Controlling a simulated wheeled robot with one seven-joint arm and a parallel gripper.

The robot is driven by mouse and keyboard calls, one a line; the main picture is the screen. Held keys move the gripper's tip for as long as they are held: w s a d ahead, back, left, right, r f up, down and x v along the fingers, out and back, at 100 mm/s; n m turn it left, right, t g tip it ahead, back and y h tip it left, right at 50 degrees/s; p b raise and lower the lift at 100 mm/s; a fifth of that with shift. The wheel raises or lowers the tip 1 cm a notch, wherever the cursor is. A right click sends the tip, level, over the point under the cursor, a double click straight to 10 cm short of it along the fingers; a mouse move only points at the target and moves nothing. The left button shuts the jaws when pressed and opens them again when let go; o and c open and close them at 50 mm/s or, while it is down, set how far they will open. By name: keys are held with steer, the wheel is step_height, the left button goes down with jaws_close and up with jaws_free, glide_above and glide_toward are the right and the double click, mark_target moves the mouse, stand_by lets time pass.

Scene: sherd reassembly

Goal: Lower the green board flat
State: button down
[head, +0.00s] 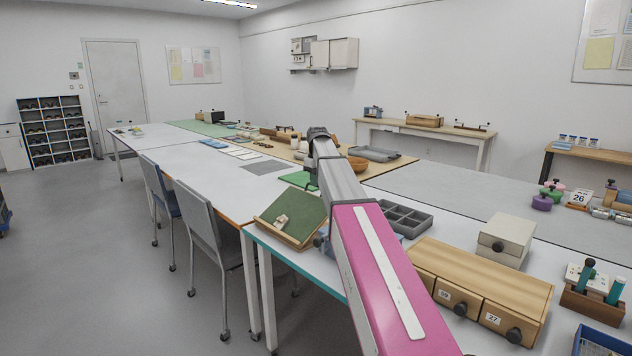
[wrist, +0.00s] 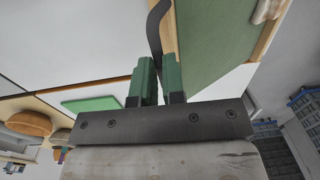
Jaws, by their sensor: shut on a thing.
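The green board (head: 300,208) has a wooden frame and stands tilted on the near left part of the white table, left of my arm. A pale sherd-like piece (head: 281,221) rests on its green face. In the wrist view the board's green face (wrist: 215,35) and wooden edge fill the upper right. My gripper (wrist: 159,68) has green fingers, shut on the board at a dark curved strip along its edge. The exact grip is hard to make out. In the head view my arm hides the gripper and the board's right side.
A grey compartment tray (head: 405,219) and a wooden drawer unit (head: 480,285) stand right of my arm. A light box (head: 506,240) sits behind the drawers. A flat green mat (head: 298,179) lies beyond the board. Grey chairs (head: 212,230) stand along the table's left side.

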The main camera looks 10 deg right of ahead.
steer(key=f, duration=0.1)
steer(key=d+f, duration=0.1)
steer(key=f, duration=0.1)
steer(key=w+d+f, duration=0.1)
steer(key=shift+f, duration=0.25)
steer(key=c, duration=1.2)
jaws_free()
steer(key=shift+w+r, duration=0.1)
steer(key=shift+r, duration=0.05)
step_height(320, 180, up, 11)
steer(key=shift+w+d+f, duration=0.1)
jaws_close()
step_height(320, 180, down, 12)
steer(key=h, duration=0.1)
steer(key=shift+w+a+t, duration=0.2)
steer(key=shift+w+t, duration=0.1)
steer(key=shift+w, duration=0.05)
